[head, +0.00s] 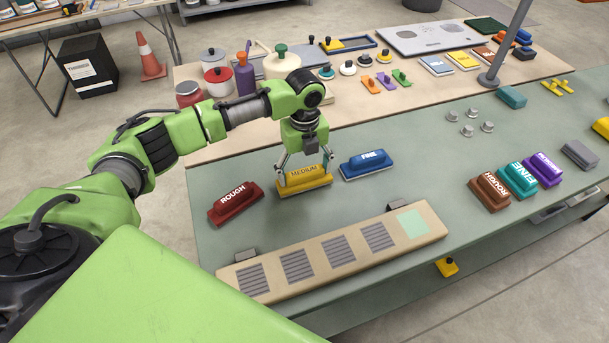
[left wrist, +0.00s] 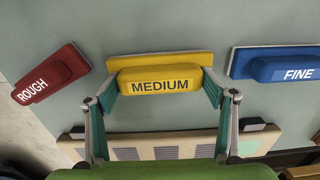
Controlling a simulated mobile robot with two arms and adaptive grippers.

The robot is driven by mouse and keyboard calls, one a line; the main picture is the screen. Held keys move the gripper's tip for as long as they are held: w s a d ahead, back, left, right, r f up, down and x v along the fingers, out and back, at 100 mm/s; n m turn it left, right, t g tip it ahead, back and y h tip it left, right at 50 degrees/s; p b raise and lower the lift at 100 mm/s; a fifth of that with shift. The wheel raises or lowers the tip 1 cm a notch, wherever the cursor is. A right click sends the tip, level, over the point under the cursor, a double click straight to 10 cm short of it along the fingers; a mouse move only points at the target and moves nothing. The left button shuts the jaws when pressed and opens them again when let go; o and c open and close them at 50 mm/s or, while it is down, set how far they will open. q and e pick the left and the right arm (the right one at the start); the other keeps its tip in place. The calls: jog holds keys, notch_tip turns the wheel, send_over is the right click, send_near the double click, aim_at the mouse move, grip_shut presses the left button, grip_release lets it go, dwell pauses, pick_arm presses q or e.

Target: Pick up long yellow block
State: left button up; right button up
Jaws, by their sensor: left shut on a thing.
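The long yellow block (head: 304,184) is labelled MEDIUM and lies on the green table between a red and a blue block. It also shows in the left wrist view (left wrist: 160,62), with a raised handle on a flat, wider base. My left gripper (head: 304,175) is above the block, with its fingers at both ends of the handle. In the left wrist view the fingers (left wrist: 160,88) press against the handle's two ends, so it is shut on the block. The block appears to rest on or very near the table. My right gripper is not in view.
A red ROUGH block (head: 235,203) lies left of the yellow one, and a blue FINE block (head: 366,164) lies right. A beige board (head: 330,250) with grey slotted panels lies in front. Brown, teal and purple blocks (head: 517,178) stand farther right. Pots and jars (head: 215,80) crowd the back.

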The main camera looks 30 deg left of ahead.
pick_arm(q)
jog(key=s+a+r+b, duration=0.3)
jog(key=s+r, duration=0.9)
jog(key=s, duration=0.1)
jog(key=shift+s+a+b, duration=0.25)
jog(key=shift+a+b, duration=0.05)
jog(key=shift+a, duration=0.1)
jog(key=o, duration=0.4)
jog(key=shift+c, duration=0.8)
jog(key=shift+d, duration=0.1)
